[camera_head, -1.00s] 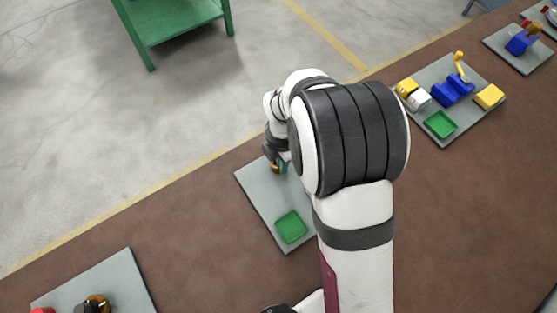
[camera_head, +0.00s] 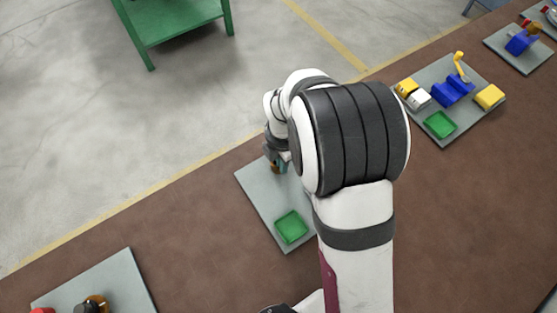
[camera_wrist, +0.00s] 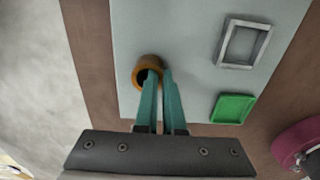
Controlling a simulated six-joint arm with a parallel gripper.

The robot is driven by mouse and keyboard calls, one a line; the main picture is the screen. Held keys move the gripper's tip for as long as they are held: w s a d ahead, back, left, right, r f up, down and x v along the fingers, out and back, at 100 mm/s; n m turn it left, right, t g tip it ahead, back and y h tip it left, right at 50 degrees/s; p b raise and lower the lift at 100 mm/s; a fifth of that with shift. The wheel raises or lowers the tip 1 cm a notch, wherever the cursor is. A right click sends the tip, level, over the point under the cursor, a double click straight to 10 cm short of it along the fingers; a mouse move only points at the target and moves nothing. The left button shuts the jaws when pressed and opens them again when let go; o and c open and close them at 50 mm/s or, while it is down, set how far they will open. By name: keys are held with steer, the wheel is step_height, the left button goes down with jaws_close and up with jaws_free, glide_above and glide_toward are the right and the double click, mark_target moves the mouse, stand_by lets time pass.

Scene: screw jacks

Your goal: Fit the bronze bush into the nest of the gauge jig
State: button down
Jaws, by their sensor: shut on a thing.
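The bronze bush (camera_wrist: 147,64) is a short orange-brown ring with a dark bore, near the far left of the grey plate (camera_wrist: 190,30) in the wrist view. My gripper (camera_wrist: 159,73) has two teal fingers, close together and shut on the bush's near wall. The left finger overlaps the bore and the right finger is beside the ring. Whether the bush touches the plate is unclear. A grey open square frame (camera_wrist: 221,43) stands on the plate to the right; I cannot tell if it is the jig's nest. In the head view my arm hides most of this area.
A green tray (camera_wrist: 232,108) lies on the same plate, below the square frame; the head view also shows it (camera_head: 291,227). Another plate (camera_head: 466,121) with blue, yellow and green parts is at the upper right.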

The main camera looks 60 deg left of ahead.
steer(key=shift+r, duration=0.55)
step_height(320, 180, up, 3)
steer(key=shift+r, duration=0.1)
steer(key=w+d+r, duration=0.7)
steer(key=d, duration=0.3)
steer(key=w+d, duration=0.2)
steer(key=d, duration=1)
steer(key=s+a+f, duration=0.1)
steer(key=a+f, duration=0.1)
steer(key=a, duration=0.1)
steer(key=s+a+f, duration=0.1)
steer(key=a+f, duration=0.1)
steer(key=a, duration=0.1)
steer(key=s+a+f, duration=0.2)
steer(key=a, duration=0.1)
steer(key=shift+s+a+f, duration=0.1)
steer(key=shift+a+f, duration=0.2)
steer(key=shift+a, duration=0.05)
steer(key=f, duration=0.4)
steer(key=shift+s+a, duration=0.2)
steer(key=shift+a, duration=0.2)
steer(key=shift+f, duration=0.2)
steer(key=shift+f, duration=0.1)
